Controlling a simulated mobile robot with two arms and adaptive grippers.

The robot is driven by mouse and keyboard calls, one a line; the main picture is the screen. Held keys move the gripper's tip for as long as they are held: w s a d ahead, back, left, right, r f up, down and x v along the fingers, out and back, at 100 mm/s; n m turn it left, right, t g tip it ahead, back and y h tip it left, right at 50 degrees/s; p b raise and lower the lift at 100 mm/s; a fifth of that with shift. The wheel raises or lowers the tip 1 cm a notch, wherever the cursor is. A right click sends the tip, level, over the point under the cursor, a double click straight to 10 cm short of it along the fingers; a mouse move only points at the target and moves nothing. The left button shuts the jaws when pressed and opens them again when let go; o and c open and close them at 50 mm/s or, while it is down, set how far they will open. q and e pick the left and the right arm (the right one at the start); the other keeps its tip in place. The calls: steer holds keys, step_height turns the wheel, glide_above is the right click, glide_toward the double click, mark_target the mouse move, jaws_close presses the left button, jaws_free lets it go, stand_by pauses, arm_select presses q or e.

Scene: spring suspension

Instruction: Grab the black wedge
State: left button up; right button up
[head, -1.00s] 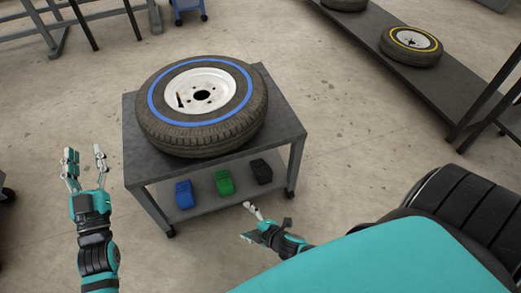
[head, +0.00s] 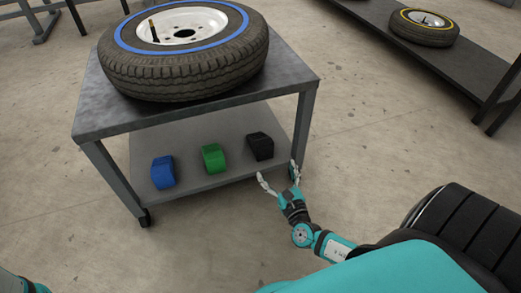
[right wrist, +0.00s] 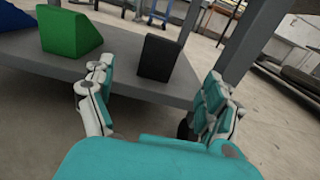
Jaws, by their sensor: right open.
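The black wedge (head: 260,146) sits on the lower shelf of a grey cart, at the right end of a row of three wedges. In the right wrist view the black wedge (right wrist: 158,58) stands ahead, between the two fingers and beyond their tips. My right gripper (head: 279,176) is open and empty at the shelf's front edge, just short of the wedge and not touching it. It also shows in the right wrist view (right wrist: 160,88). Of my left arm only a teal bit shows at the lower left corner of the head view; its gripper is out of frame.
A green wedge (head: 214,158) and a blue wedge (head: 163,172) stand left of the black one on the lower shelf (head: 190,190). A cart leg (head: 304,125) rises right of my right gripper. A blue-striped tire (head: 185,80) lies on the cart top. Floor in front is clear.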

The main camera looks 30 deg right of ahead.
steer(key=b, duration=0.3)
glide_toward(260, 138)
steer(key=x, duration=0.2)
steer(key=f+x, duration=0.1)
steer(key=x, duration=0.1)
steer(key=shift+w+d, duration=0.1)
steer(key=shift+w, duration=0.3)
steer(key=b+x, duration=0.2)
steer(key=x, duration=0.2)
steer(key=shift+w+r, duration=0.1)
steer(key=shift+w+d+b, duration=0.2)
steer(key=shift+w+b, duration=0.15)
steer(key=shift+w, duration=0.15)
steer(key=shift+r, duration=0.1)
steer(key=c, duration=1.5)
steer(key=shift+c, duration=0.4)
steer(key=shift+r, duration=0.15)
